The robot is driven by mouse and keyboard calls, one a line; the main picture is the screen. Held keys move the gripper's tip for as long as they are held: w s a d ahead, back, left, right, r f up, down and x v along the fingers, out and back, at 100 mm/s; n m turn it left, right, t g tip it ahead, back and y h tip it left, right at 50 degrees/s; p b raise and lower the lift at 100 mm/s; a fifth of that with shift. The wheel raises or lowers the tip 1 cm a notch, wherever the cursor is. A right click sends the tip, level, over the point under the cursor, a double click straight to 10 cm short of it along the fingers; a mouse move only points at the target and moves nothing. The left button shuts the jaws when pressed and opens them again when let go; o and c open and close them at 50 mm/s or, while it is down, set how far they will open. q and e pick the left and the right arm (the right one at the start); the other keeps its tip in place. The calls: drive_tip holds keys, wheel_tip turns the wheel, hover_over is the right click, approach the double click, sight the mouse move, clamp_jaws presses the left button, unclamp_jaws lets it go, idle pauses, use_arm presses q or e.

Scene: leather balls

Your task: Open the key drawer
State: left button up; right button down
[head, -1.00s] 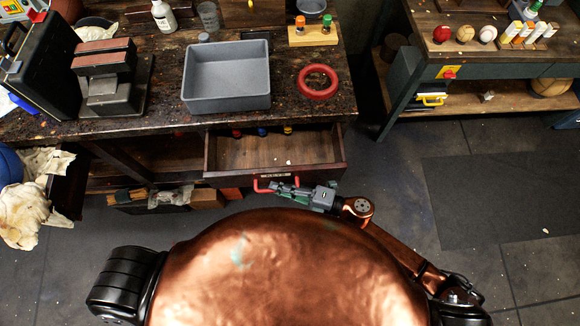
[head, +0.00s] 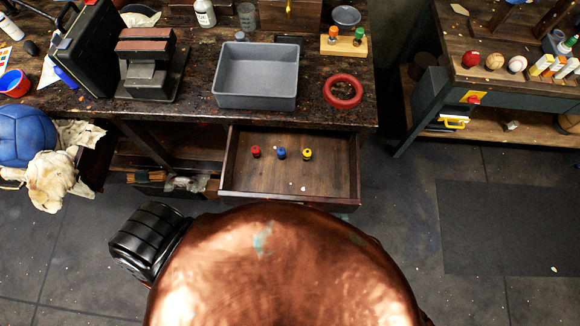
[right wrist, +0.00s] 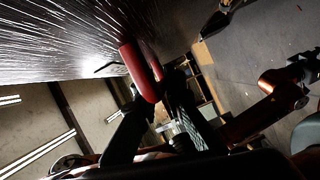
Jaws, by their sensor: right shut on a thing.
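The wooden drawer (head: 330,178) under the workbench stands pulled out toward me. A red piece (head: 256,152), a blue piece (head: 281,153) and a yellow piece (head: 307,154) stand inside it toward the back. Its red handle (right wrist: 138,70) shows in the right wrist view, and my copper body hides it in the head view. My right gripper (right wrist: 152,92) is shut on the handle. My left gripper is not in view.
On the workbench are a grey tray (head: 257,103), a red ring (head: 343,91), a black case (head: 88,45) and a dark metal block (head: 146,65). A second bench (head: 510,85) with balls stands at the right. Dark floor (head: 420,220) between and before the benches is clear.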

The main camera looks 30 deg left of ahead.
drive_tip(key=c, duration=2)
unclamp_jaws()
drive_tip(key=shift+d, duration=0.1)
drive_tip(key=d, duration=0.8)
drive_tip(key=d+r, duration=0.1)
drive_tip(key=d, duration=0.2)
drive_tip(key=shift+d, duration=0.4)
